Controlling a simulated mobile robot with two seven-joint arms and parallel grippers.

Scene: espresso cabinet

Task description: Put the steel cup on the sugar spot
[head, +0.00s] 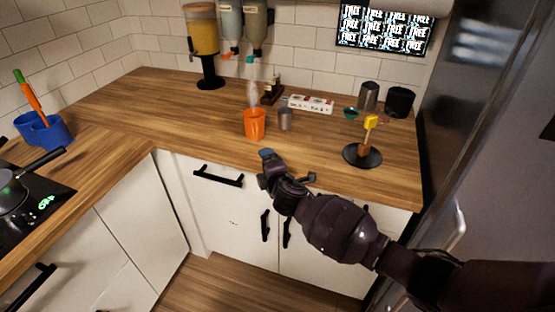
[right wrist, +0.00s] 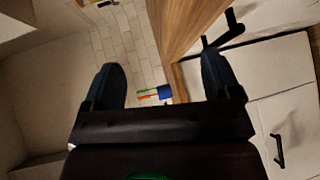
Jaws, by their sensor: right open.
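The small grey steel cup (head: 286,119) stands upright on the wooden counter, just right of a steaming orange cup (head: 254,124). My right gripper (head: 270,165) is at the counter's front edge, in front of the two cups and apart from them. In the right wrist view my right gripper (right wrist: 162,82) shows two fingers spread wide with nothing between them. I cannot tell which place is the sugar spot; no marking for it is readable. My left gripper is not in view.
A black round stand (head: 362,156) with a yellow-topped item sits at the right. A labelled white tray (head: 310,104), a steel canister (head: 368,95) and a black canister (head: 400,102) stand behind. A juice dispenser (head: 203,45) is at the back left.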

